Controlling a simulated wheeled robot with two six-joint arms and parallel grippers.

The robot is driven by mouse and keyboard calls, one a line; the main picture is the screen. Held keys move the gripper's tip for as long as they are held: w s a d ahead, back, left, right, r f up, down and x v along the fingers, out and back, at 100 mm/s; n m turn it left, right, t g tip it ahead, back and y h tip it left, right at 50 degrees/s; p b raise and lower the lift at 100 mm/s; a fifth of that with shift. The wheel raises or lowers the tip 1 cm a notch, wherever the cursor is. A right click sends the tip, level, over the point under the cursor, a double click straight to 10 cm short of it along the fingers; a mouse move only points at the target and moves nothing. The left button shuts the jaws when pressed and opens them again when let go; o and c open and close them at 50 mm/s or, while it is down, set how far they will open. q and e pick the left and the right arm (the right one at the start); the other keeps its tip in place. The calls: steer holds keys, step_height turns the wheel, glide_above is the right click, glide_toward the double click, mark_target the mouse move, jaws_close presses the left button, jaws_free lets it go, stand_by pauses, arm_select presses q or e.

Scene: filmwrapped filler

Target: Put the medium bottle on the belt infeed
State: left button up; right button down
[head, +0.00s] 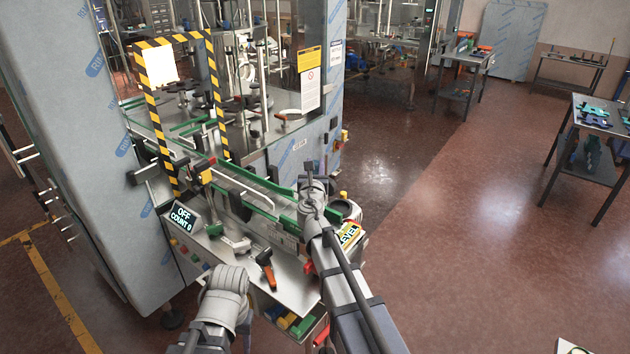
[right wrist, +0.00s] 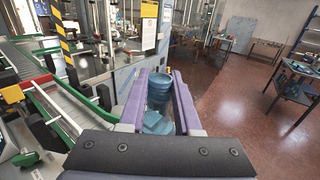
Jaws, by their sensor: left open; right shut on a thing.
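The medium bottle (right wrist: 160,88) is blue and see-through, held upright between the purple fingers of my right gripper (right wrist: 158,100) in the right wrist view. In the head view, my right gripper (head: 312,172) is at the near right end of the belt infeed (head: 247,183); there I cannot make out the bottle. The infeed is a narrow conveyor with green and white rails, and lies left of my right gripper in the right wrist view (right wrist: 62,108). My left gripper (head: 228,280) is low over the near side of the bench; its fingers are hidden in the head view.
A metal bench (head: 283,283) below the conveyor holds an orange-handled tool (head: 266,268) and a display reading OFF, COUNT 0 (head: 183,216). A yellow-and-black striped frame (head: 150,100) spans the belt. Open floor lies to the right, with dark tables (head: 590,155) beyond.

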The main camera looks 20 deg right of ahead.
steer(key=shift+f+b, duration=1.65)
steer(key=shift+f, duration=0.15)
steer(key=shift+f, duration=0.2)
steer(key=c, duration=0.6)
jaws_free()
steer(key=shift+r, duration=0.1)
steer(key=shift+r, duration=0.15)
steer(key=v, duration=1.2)
